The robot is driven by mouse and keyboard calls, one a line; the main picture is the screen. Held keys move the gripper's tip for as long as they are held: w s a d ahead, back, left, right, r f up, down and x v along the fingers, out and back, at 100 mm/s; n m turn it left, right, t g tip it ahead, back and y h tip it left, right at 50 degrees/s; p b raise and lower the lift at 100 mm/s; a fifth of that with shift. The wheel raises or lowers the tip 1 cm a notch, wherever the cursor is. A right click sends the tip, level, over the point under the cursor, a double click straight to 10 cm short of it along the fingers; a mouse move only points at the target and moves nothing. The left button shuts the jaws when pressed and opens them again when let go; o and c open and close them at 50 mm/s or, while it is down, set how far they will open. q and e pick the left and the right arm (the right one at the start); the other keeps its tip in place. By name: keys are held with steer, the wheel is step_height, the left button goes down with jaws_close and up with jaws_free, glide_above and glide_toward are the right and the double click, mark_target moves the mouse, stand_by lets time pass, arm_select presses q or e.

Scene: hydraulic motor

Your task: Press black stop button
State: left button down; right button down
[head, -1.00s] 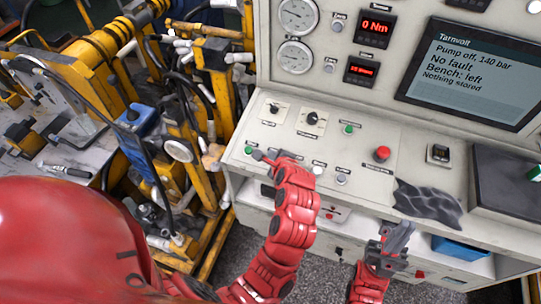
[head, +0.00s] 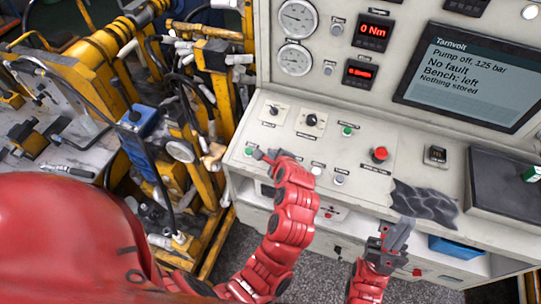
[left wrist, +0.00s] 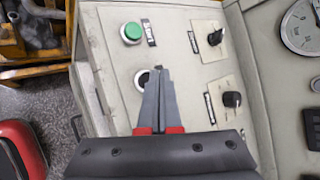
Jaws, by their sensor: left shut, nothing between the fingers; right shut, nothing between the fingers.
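The black stop button (left wrist: 142,80) is on the sloping panel in the left wrist view, partly covered by my left gripper's fingers. My left gripper (left wrist: 158,72) is shut and empty, its tips over or right beside the button; I cannot tell if they touch it. In the head view my left gripper (head: 264,155) is at the panel's left end and hides the black button. A green button (left wrist: 131,33) is next to the black one. My right gripper (head: 398,235) is shut and empty in front of the panel's edge.
Two black rotary knobs (head: 311,120) and a red mushroom button (head: 380,154) are on the panel. A dark cloth (head: 425,204) lies at its front edge. The screen (head: 468,75) reads "Pump off, 125 bar", "No fault". Yellow machinery (head: 185,110) stands at left.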

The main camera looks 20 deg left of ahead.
arm_select(q)
steer(key=r+p, duration=0.3)
steer(key=s+r+p, duration=0.1)
steer(key=r+p, duration=0.1)
stand_by(0.4)
steer(key=shift+w, duration=0.1)
stand_by(0.6)
